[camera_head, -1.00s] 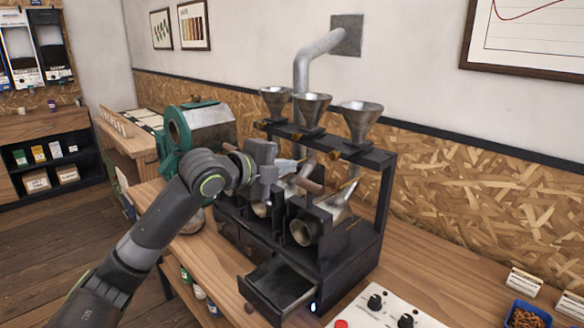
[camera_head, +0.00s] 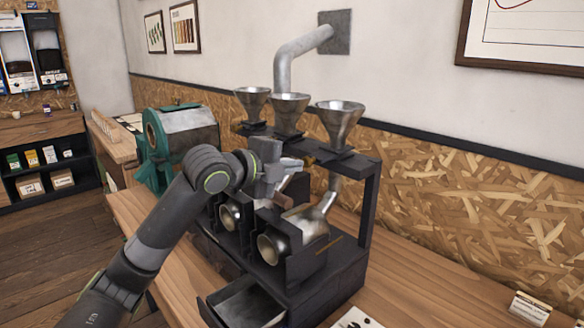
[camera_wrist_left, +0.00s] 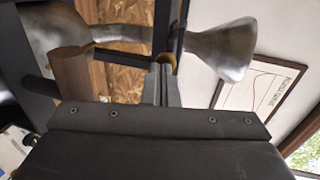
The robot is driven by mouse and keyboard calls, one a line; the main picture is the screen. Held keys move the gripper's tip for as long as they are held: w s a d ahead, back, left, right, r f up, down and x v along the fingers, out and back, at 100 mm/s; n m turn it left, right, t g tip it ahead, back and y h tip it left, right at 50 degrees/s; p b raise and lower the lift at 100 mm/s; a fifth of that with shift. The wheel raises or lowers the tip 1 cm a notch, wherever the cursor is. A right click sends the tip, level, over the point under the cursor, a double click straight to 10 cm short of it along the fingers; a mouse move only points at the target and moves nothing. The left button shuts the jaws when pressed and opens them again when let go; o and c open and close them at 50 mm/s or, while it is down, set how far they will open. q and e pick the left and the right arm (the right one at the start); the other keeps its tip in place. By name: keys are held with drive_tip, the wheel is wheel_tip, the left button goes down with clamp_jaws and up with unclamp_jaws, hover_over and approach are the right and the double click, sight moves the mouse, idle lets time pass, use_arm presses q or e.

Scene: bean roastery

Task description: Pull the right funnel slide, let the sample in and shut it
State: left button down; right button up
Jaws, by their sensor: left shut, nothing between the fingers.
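Three metal funnels stand in a row on a black rack (camera_head: 372,200). The right funnel (camera_head: 339,122) is nearest; it also shows at the right of the left wrist view (camera_wrist_left: 225,50). A brass slide knob (camera_head: 309,160) sits at the rack's top bar, below the right funnel. My left gripper (camera_head: 294,163) is shut and empty, its tips at this knob. In the left wrist view the knob (camera_wrist_left: 168,62) shows just beyond the fingertips (camera_wrist_left: 162,75); I cannot tell whether they touch. My gripper hides part of the rack. My right gripper is out of view.
An open drawer (camera_head: 215,312) juts out at the rack's lower front. Metal drums (camera_head: 270,247) sit below the funnels. A wooden handle (camera_wrist_left: 70,72) is close to my left gripper. A green roaster (camera_head: 152,150) stands behind left.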

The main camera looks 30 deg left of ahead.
sight(305, 158)
use_arm(q)
drive_tip(key=x, duration=0.2)
drive_tip(key=r+p+x, duration=0.1)
drive_tip(key=x, duration=0.1)
drive_tip(key=shift+w, duration=0.2)
drive_tip(key=shift+s, duration=0.1)
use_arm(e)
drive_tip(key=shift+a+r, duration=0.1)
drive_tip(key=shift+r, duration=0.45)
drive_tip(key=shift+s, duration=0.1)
